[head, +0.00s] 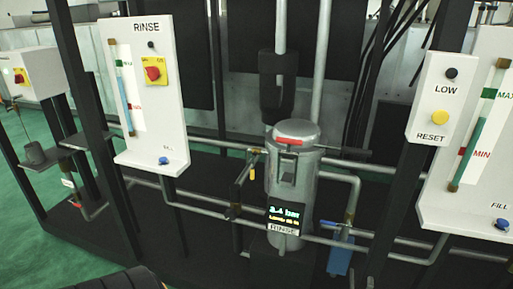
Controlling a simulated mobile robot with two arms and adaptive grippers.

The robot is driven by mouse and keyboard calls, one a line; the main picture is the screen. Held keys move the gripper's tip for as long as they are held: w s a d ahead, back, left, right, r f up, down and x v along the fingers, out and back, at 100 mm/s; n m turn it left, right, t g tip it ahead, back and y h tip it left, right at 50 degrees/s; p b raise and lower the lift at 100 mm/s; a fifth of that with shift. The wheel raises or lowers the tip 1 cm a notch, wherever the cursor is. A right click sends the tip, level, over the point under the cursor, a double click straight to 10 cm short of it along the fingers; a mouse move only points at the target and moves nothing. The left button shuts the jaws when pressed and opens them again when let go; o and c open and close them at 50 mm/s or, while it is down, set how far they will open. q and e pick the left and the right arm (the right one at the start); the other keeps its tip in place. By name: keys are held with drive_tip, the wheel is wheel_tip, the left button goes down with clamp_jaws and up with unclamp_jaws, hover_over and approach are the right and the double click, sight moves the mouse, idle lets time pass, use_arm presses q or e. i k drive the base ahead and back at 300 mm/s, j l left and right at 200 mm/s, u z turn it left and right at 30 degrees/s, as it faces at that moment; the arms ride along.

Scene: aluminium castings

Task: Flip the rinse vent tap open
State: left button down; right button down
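A grey metal canister (294,190) stands in the middle of the head view, with a small display (285,214) giving a bar reading and a RINSE label (284,228) on its lower front. A red lever (289,141) lies flat across the top of the canister. No label shows which of these is the vent tap. Neither of my grippers is in view.
A white RINSE panel (172,100) with a level gauge and red knob (153,73) stands left. A white LOW/RESET box (432,95) and a FILL panel (485,215) stand right. Grey pipes (222,202) and black posts (388,190) surround the canister.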

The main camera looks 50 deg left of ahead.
sight(253, 156)
drive_tip(key=u, duration=1.6)
